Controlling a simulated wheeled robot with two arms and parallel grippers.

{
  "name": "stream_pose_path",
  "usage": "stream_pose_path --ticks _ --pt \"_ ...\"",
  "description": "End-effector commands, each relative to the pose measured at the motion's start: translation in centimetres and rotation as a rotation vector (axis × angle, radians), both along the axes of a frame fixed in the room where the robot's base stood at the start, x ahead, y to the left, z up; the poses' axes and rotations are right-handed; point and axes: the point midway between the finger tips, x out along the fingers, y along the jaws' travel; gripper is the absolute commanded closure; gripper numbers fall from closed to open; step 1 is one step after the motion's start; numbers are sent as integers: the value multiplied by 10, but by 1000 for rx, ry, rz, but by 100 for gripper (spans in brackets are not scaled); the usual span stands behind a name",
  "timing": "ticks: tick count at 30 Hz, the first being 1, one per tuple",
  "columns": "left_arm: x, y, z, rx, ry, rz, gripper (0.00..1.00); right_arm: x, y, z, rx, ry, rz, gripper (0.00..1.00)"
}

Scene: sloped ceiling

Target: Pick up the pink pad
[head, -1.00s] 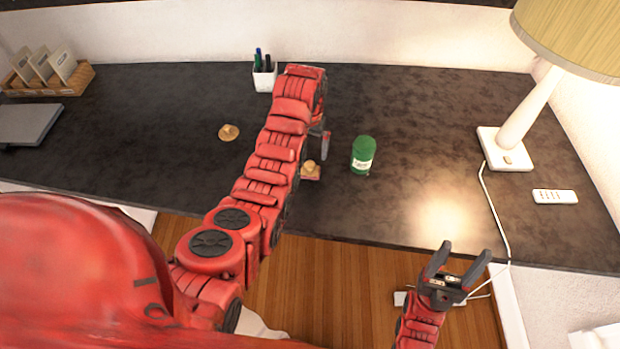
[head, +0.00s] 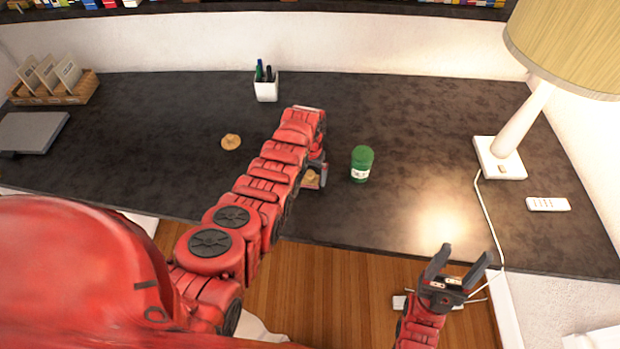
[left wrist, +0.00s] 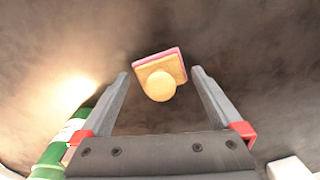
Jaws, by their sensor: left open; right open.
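The pink pad (left wrist: 177,55) is a small square piece with a pink edge, a tan face and a round tan knob, in the left wrist view. It lies on the dark desk and shows partly in the head view (head: 311,182), where my left gripper hides some of it. My left gripper (left wrist: 160,73) is open above the desk, with its fingertips on either side of the pad's near part and no clear contact. In the head view my left gripper (head: 318,174) is mostly hidden by its own arm. My right gripper (head: 459,258) is open and empty beyond the desk's front edge.
A green jar (head: 361,164) stands just right of the pad. A round tan knobbed piece (head: 231,142) lies to the left. A white pen cup (head: 265,88) stands behind, and a lamp (head: 498,160) and white remote (head: 548,204) are at the right. The desk's middle is otherwise clear.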

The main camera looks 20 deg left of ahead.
Motion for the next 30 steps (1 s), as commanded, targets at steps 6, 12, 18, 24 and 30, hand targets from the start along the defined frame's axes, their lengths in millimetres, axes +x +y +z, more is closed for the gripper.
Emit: stream_pose_path --ticks 6,12,18,24,30 --pt "0 0 0 0 0 0 11 0 0 0 0 0 0 38" --pt "0 0 0 0 0 0 47 0 0 0 0 0 0 38" --pt "0 0 1 0 0 0 79 0 0 0 0 0 0 38" --pt "0 0 1 0 0 0 80 0 0 0 0 0 0 38" --pt "0 0 3 0 1 0 80 0 0 -2 0 0 0 38"
